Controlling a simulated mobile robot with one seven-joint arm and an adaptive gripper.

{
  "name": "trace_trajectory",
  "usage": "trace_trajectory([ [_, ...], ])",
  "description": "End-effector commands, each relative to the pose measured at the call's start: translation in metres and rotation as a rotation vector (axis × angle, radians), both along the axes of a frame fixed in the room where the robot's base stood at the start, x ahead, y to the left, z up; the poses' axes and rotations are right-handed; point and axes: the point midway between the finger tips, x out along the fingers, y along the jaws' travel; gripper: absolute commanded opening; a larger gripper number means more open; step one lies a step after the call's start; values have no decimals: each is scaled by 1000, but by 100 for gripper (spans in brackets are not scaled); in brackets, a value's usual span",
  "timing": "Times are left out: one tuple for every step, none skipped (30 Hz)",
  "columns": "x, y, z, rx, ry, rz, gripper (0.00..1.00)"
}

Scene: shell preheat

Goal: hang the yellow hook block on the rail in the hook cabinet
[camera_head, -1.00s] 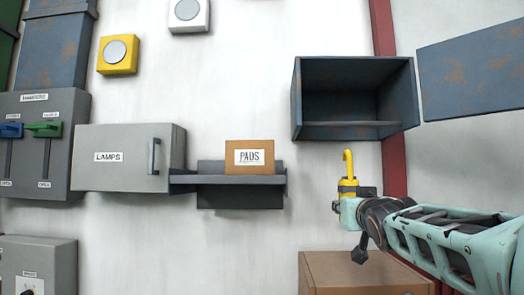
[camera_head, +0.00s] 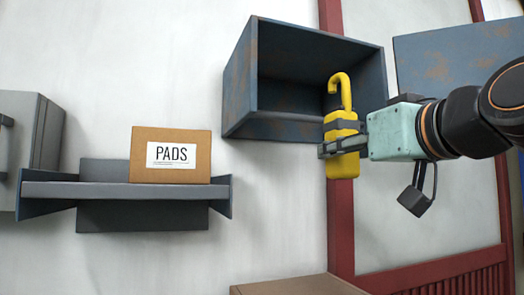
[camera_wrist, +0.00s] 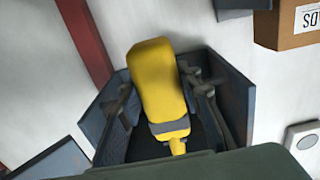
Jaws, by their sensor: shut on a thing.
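The yellow hook block (camera_head: 342,165) is upright, its hook (camera_head: 346,90) at the top with the bent tip to the left. My gripper (camera_head: 338,138) is shut around the block's middle and holds it in the air. The hook cabinet (camera_head: 240,85) is an open blue-grey box on the wall. In the head view the hook overlaps the cabinet's opening near its lower right; its depth relative to the opening is unclear. I cannot make out the rail. The wrist view shows the block (camera_wrist: 158,80) between the fingers, the cabinet (camera_wrist: 235,95) beyond it.
A rusty blue panel (camera_head: 450,55) stands to the cabinet's right. A grey shelf (camera_head: 60,190) with a brown PADS box (camera_head: 150,140) is on the wall at lower left. A brown box (camera_head: 300,287) is below. A red post (camera_head: 340,225) runs under the cabinet.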

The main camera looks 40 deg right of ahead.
Motion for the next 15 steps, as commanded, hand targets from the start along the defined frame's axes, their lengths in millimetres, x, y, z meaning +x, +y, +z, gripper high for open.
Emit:
trace_trajectory([
  [-7, 3, 4, -2, -6, 6, 0],
  [-10, 5, 5, -1, -4, 10, 0],
  [-12, 7, 6, -1, -4, 14, 0],
  [-13, 8, 6, -1, -4, 17, 0],
  [-14, 8, 7, -1, -4, 18, 0],
  [-13, 9, 7, -1, -3, 20, 0],
  [-12, 8, 7, 0, -2, 21, 0],
  [-11, 8, 7, 0, -2, 21, 0],
  [-9, 8, 7, 0, -2, 21, 0],
  [-7, 7, 7, 1, -1, 21, 0],
  [-5, 6, 6, 1, 0, 22, 0],
  [-2, 5, 6, 1, 0, 22, 0],
  [1, 5, 6, 1, 0, 21, 0],
  [3, 4, 6, 1, 0, 21, 0],
  [6, 3, 6, 1, 0, 20, 0],
])
